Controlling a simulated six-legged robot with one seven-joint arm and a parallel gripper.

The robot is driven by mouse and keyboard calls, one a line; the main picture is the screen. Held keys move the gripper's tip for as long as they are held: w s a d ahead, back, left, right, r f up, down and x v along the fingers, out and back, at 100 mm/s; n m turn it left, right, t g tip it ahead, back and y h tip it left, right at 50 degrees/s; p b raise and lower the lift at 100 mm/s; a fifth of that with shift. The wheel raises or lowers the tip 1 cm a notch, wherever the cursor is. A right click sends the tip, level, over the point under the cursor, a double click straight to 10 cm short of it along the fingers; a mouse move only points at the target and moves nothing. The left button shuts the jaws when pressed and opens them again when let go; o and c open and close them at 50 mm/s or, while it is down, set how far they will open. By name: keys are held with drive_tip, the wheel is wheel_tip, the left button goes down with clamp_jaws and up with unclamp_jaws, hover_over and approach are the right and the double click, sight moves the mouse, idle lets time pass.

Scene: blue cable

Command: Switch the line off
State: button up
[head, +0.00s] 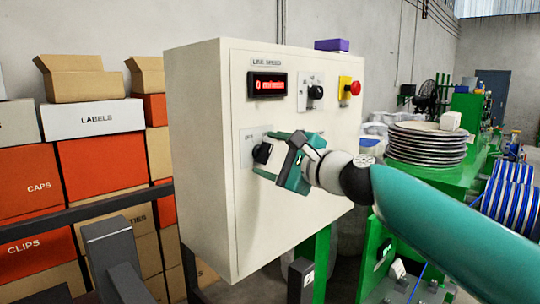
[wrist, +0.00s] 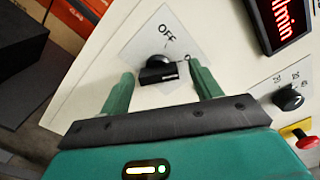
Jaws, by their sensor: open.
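The black rotary switch (wrist: 158,70) sits on a pale label plate (wrist: 182,38) with the word OFF above it; a second marking to its right is partly hidden by a finger. In the head view the switch (head: 262,153) is at the lower left of the cream control box (head: 205,150). My gripper (wrist: 160,73) is open, with one green finger on each side of the switch handle; I cannot tell whether they touch it. It also shows in the head view (head: 265,155), close to the panel. The red display (head: 268,85) under LINE SPEED appears to read 0 m/min.
A small black dial (head: 315,92) and a red button on a yellow plate (head: 353,88) are on the panel's upper right. Stacked boxes (head: 97,118) stand left behind a dark rail. Stacked reels (head: 428,143) are on green machinery at right. A purple block (head: 332,45) tops the box.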

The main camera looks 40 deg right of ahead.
drive_tip(key=shift+w, duration=0.25)
drive_tip(key=c, duration=1)
